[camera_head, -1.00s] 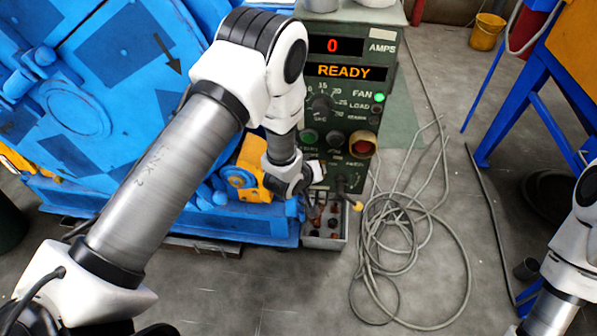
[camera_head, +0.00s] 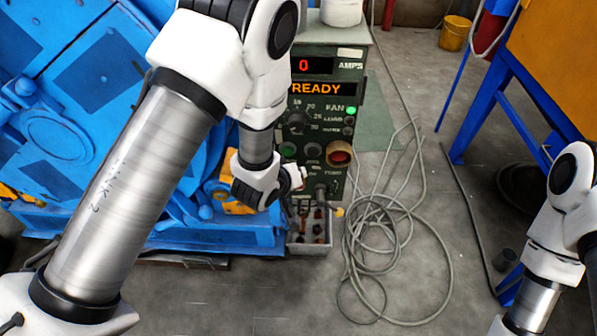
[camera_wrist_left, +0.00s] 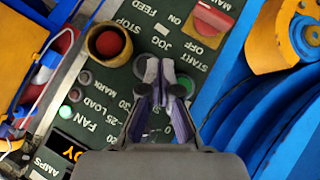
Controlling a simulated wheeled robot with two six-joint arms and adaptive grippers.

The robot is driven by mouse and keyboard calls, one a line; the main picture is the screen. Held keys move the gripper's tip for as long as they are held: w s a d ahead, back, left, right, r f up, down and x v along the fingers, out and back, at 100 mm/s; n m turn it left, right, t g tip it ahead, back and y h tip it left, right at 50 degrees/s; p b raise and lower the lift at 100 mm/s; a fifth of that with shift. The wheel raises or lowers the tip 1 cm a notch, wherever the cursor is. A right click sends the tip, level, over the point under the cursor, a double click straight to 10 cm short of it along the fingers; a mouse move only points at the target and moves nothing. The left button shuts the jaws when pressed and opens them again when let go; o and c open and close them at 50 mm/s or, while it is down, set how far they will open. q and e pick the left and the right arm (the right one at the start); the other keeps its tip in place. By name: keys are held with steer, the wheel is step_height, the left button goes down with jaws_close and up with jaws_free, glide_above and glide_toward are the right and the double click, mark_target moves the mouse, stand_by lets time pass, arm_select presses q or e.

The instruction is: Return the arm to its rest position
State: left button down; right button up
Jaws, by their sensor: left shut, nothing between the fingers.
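My left arm reaches in from the left in the head view, over the blue machine. My left gripper (camera_head: 300,178) is in front of the lower part of the green control panel (camera_head: 330,110), partly hidden by its own wrist. In the left wrist view, the left gripper (camera_wrist_left: 166,70) is shut and empty, its fingertips in front of the panel face near the JOG and STOP labels. I cannot tell whether the tips touch the panel. My right arm (camera_head: 550,230) shows at the right edge of the head view; its gripper is out of view.
The blue machine (camera_head: 60,130) fills the left. A small grey box (camera_head: 308,248) sits below the panel. A loose cable coil (camera_head: 390,245) lies on the floor. A blue-legged orange stand (camera_head: 560,60) is at the right, with a yellow bucket (camera_head: 455,32) behind.

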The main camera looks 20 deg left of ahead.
arm_select(q)
steer(key=shift+w+f, duration=0.1)
stand_by(0.3)
steer(key=s+a+f+m+g+p, duration=0.1)
steer(key=s+a+f+g+p, duration=0.1)
steer(key=s, duration=0.8)
steer(key=s+a+f+m+g+y+p, duration=0.1)
steer(key=s+a+f+m+g+p, duration=0.1)
steer(key=s, duration=0.8)
steer(key=s+a+f+m+g+p, duration=0.2)
steer(key=s+f+g, duration=0.4)
steer(key=s, duration=0.5)
steer(key=shift+a+f+y+p, duration=0.2)
steer(key=shift+a+y+p, duration=0.1)
steer(key=shift+a+p, duration=0.4)
